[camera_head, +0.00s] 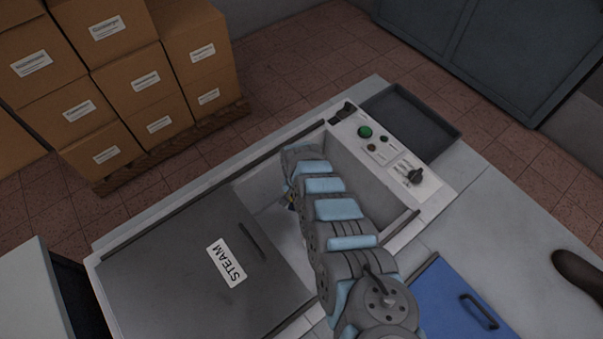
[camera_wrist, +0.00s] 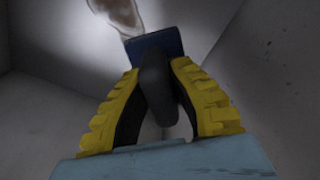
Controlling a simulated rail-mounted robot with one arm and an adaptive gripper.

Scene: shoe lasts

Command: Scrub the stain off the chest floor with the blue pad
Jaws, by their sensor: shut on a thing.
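In the wrist view my gripper (camera_wrist: 157,78) has its yellow fingers shut on the dark handle of the blue pad (camera_wrist: 157,43). The pad is beyond the fingertips, down in the chest. A brown stain (camera_wrist: 120,12) shows at the top of the wrist view, just beyond the pad's far edge; part of it is cut off by the frame. I cannot tell whether the pad touches the floor. In the head view my arm reaches into the open part of the chest (camera_head: 388,165). It hides the pad, the stain and most of my gripper, with a little yellow showing.
A grey lid marked STEAM (camera_head: 170,265) covers the chest's left part. A control panel (camera_head: 385,150) and a dark tray (camera_head: 412,122) lie at its right end. A blue lid (camera_head: 455,300) is at lower right, a dark shoe last (camera_head: 580,272) at the right edge. Chest walls surround my gripper closely.

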